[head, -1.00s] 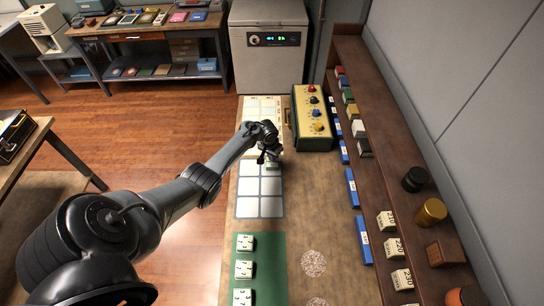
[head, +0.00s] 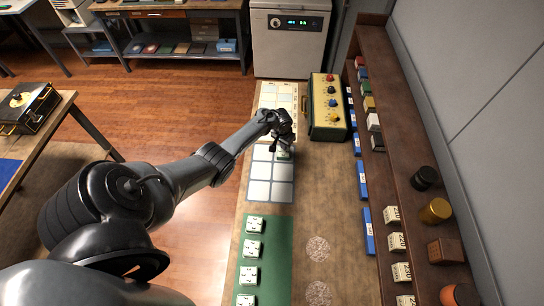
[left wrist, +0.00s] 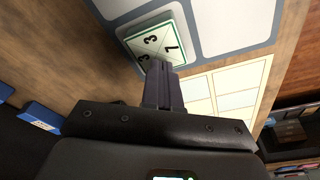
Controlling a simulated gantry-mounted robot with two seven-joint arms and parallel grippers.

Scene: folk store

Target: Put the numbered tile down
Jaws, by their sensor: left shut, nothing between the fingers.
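A white tile with a green rim and black numbers (left wrist: 158,42) lies at the corner of the white-celled grid board (left wrist: 273,45) in the left wrist view. In the head view the tile (head: 284,155) shows small and partly hidden under my left gripper (head: 285,145), at the far right cell of the grid board (head: 248,178). My left gripper also shows in the left wrist view (left wrist: 160,68). Its fingers are shut and empty, with their tips close by the tile's edge; whether they touch it I cannot tell. My right gripper is out of view.
Several numbered tiles lie on a green mat (head: 276,235) nearer me. A yellow-topped box with knobs (head: 328,105) stands to the right of the gripper. A paler card (head: 268,100) lies beyond the grid. Blue bars (head: 363,180) and a loaded wooden shelf (head: 402,185) line the right side.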

